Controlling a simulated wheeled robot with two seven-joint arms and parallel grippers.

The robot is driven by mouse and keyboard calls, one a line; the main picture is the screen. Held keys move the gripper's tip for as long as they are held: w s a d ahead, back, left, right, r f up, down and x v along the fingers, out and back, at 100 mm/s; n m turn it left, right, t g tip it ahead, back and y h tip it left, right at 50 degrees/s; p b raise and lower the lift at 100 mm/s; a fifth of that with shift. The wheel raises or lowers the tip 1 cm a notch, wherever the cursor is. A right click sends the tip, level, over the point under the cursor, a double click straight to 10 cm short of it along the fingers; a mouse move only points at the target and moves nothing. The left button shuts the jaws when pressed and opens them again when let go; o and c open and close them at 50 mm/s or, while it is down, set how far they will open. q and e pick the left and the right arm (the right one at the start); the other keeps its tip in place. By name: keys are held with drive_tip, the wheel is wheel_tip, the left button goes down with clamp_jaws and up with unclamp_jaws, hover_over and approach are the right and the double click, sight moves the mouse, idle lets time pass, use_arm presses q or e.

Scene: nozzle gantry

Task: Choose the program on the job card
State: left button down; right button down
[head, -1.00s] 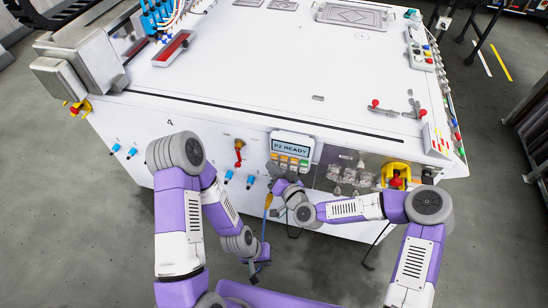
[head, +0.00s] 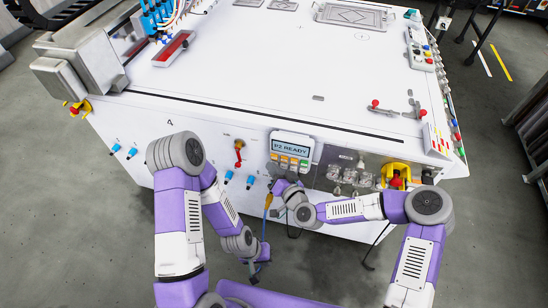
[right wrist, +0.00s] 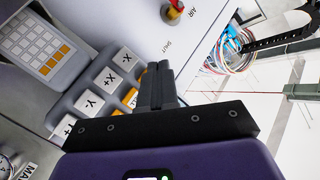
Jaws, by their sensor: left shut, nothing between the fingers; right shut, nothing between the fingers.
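The control panel (head: 291,152) on the front of the white machine reads "P2 READY", with rows of coloured keys below. In the right wrist view the panel's white keys (right wrist: 94,100) carry axis marks such as X+ and Y-, and an orange key (right wrist: 128,97) is partly behind my fingers. My right gripper (right wrist: 160,72) is shut and empty beside these keys; I cannot tell whether it touches. In the head view my right gripper (head: 281,186) is just below the panel. My left gripper (head: 258,268) is shut and empty, low in front of the machine. I cannot make out a job card.
A red valve lever (head: 239,152) is left of the panel, marked AIR and SHUT in the right wrist view. The white top (head: 270,70) is mostly bare.

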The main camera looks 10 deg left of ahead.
drive_tip(key=shift+w, duration=0.15)
idle(0.6)
drive_tip(key=shift+w, duration=0.3)
drive_tip(key=shift+w+b, duration=0.55)
idle(0.6)
idle(0.4)
drive_tip(key=shift+s, duration=0.95)
drive_tip(key=shift+s+a, duration=0.1)
drive_tip(key=shift+s, duration=2.45)
